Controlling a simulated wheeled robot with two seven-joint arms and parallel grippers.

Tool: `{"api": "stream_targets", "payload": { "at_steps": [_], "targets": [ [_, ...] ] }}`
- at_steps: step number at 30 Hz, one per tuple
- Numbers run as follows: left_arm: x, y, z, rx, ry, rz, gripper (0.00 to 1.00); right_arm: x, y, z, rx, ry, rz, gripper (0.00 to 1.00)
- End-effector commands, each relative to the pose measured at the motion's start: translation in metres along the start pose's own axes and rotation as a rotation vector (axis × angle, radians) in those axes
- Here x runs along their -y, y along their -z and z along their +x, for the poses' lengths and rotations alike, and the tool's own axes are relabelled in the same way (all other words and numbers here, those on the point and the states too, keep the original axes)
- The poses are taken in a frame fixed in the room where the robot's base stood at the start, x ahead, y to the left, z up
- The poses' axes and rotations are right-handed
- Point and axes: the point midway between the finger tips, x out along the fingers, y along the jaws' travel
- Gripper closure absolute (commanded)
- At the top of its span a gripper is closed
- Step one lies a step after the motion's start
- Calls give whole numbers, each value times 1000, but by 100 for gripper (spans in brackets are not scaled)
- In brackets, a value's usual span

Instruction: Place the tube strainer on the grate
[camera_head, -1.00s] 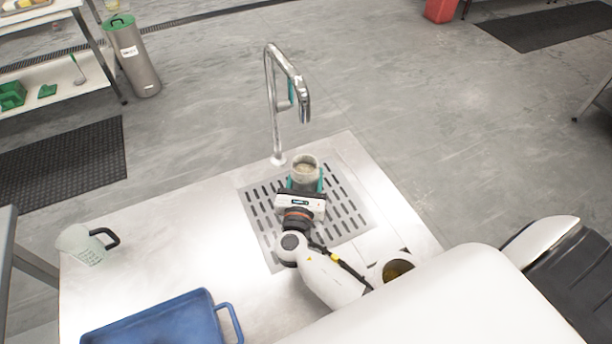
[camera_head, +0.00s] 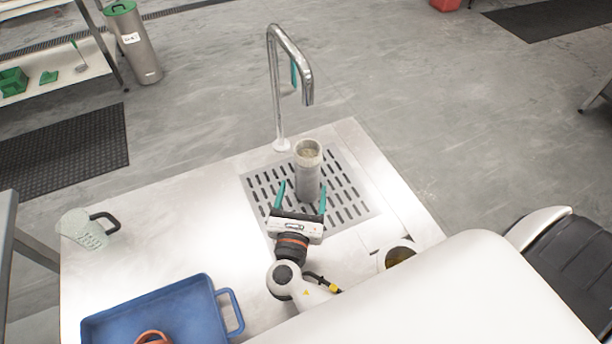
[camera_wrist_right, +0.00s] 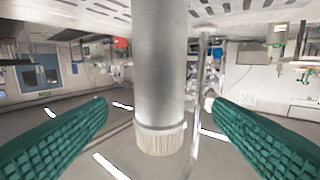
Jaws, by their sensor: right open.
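The tube strainer (camera_head: 308,172) is a grey metal cylinder with a pale band and light contents at its top. It stands upright on the slotted grate (camera_head: 345,205), in front of the tap. My right gripper (camera_head: 300,194) is open, with its teal fingers on the near side of the strainer and apart from it. In the right wrist view the strainer (camera_wrist_right: 160,75) shows between the two spread green fingers, upside down in the picture, with a gap on each side. My left gripper is not in view.
A tall curved tap (camera_head: 275,95) rises behind the grate. A blue tray (camera_head: 165,318) lies at the front left with an orange-brown item in it. A clear jug (camera_head: 82,232) stands at the left edge. A round opening (camera_head: 398,254) lies at the right.

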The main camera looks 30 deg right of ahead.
Motion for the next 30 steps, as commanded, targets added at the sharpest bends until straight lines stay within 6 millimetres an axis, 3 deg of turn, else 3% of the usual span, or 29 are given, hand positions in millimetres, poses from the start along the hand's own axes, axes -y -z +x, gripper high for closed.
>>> {"api": "stream_targets", "payload": {
  "at_steps": [6, 19, 23, 27, 30],
  "targets": [
    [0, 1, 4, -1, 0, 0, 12, 0, 0, -24, 1, -1, 1, 25],
    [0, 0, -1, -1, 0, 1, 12, 0, 6, -27, 0, -1, 1, 25],
    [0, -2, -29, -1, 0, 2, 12, 0, 34, -27, -1, -1, 1, 25],
    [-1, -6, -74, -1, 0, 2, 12, 0, 79, -27, -1, 0, 1, 25],
    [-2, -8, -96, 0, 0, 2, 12, 0, 101, -27, 0, 0, 0, 25]
  ]
}}
